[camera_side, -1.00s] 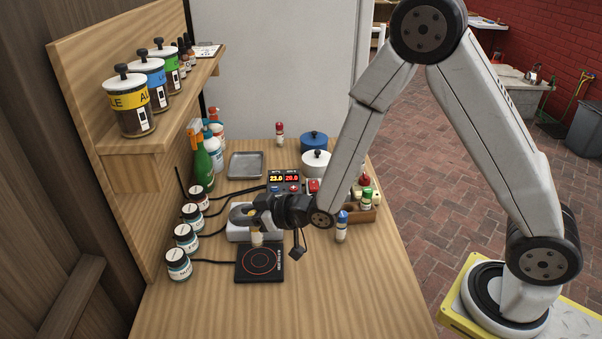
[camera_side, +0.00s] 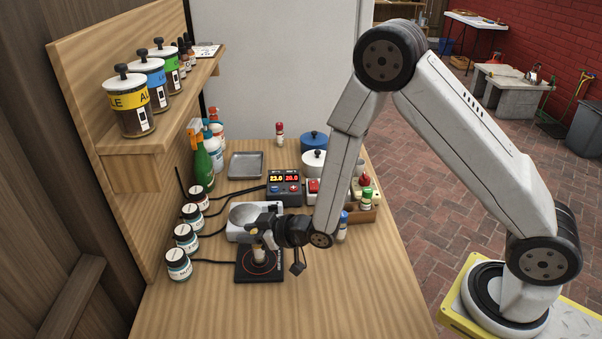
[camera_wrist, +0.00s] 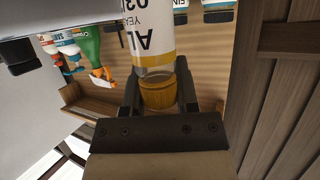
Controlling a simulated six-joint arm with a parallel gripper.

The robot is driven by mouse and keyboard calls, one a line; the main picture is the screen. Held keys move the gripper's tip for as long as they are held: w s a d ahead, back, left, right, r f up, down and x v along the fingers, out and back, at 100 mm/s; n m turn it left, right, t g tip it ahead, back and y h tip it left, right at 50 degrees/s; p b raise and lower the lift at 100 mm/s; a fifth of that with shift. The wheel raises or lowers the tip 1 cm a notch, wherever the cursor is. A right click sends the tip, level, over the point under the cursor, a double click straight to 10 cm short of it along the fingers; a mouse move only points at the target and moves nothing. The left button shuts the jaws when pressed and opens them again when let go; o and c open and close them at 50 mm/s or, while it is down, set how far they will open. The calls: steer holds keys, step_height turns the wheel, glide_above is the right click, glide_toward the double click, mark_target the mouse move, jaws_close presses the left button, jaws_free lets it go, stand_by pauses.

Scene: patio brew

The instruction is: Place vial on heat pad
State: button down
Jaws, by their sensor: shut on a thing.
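The vial (camera_side: 259,256) is upright in my gripper (camera_side: 263,238), over the middle of the heat pad. In the wrist view the vial (camera_wrist: 150,35) has a white label with black print and a cork-like brown stopper (camera_wrist: 158,92) between the two fingers. My gripper is shut on it near the stopper. The heat pad (camera_side: 243,276) is a flat black square with a red ring, on the table. The vial's base is at or very near the pad; I cannot tell whether it touches.
A white device with a round bowl (camera_side: 240,215) stands just behind the pad. A controller (camera_side: 284,186) reads 23.0 and 20.0. A wooden rack (camera_side: 362,212) stands right. The table's front (camera_side: 300,315) is clear.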

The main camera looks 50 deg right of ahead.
steer(key=shift+f, duration=0.2)
steer(key=shift+c, duration=1.8)
jaws_free()
steer(key=shift+r, duration=0.2)
steer(key=v, duration=0.7)
steer(key=shift+s, duration=0.2)
steer(key=shift+d, duration=0.25)
